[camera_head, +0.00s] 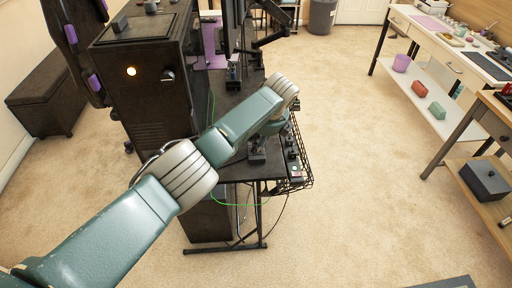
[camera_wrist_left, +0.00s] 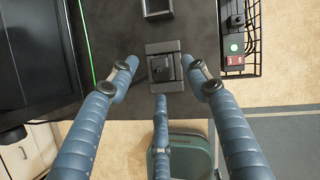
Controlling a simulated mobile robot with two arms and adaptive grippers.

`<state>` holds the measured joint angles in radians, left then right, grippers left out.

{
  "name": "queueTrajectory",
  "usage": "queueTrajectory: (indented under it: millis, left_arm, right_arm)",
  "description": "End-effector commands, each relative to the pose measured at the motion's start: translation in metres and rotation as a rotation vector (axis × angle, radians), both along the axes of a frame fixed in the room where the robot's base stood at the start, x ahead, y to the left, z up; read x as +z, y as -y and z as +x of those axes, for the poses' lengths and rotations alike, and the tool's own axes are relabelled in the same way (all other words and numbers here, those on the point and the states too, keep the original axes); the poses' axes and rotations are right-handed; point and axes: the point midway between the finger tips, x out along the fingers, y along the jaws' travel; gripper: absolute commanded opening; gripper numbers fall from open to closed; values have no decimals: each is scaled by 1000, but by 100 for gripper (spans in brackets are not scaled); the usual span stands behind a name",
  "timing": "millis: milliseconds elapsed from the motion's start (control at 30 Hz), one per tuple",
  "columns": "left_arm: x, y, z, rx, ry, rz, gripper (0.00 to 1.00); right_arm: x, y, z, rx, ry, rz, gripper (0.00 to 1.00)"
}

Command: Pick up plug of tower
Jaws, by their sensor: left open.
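A small dark block with a raised middle (camera_wrist_left: 165,68), which looks like the plug in its holder, sits on the black desk in the left wrist view. It also shows as a dark piece (camera_head: 257,151) near the desk's front edge in the head view. My left gripper (camera_wrist_left: 160,68) is open, its fingers spread above and around the block with nothing held. I cannot tell if they touch it. In the head view my left arm hides most of that gripper. The big black tower (camera_head: 140,95) stands on the desk at left. My right gripper is not in view.
A power strip with a green-lit switch (camera_wrist_left: 234,47) lies in a wire rack at the desk's right edge. A green cable (camera_head: 232,205) hangs below the desk. A dark case (camera_head: 208,218) stands underneath. Carpet (camera_head: 345,150) to the right is clear.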

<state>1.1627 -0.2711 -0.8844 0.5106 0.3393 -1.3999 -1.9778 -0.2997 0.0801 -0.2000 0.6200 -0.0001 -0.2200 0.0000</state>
Motion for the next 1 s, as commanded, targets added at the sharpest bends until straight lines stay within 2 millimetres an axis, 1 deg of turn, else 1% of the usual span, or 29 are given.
queueTrajectory:
  millis: [100, 200, 333, 567, 600, 667, 700, 800, 1000]
  left_arm:
    - [-16, -1, 5, 1, 0, 2, 48]
    - [-23, -3, 8, 1, 1, 1, 48]
    - [-26, -4, 10, 0, 1, 0, 48]
    - [-26, -4, 10, 0, 1, 0, 48]
    - [-26, -4, 10, 1, 1, -1, 40]
    - [-26, -4, 10, 1, 1, -1, 28]
    - [-26, -4, 10, 1, 1, -1, 20]
    - [-25, -4, 10, 0, 4, -1, 1]
    - [-23, -4, 12, -1, 9, -1, 0]
  right_arm:
    - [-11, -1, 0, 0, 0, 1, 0]
    - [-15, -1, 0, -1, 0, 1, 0]
    - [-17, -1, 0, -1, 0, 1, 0]
    - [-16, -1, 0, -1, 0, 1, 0]
    - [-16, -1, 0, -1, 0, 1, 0]
    - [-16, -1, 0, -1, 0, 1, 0]
    - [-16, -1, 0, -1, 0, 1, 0]
    - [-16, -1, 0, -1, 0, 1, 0]
    - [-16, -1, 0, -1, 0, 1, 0]
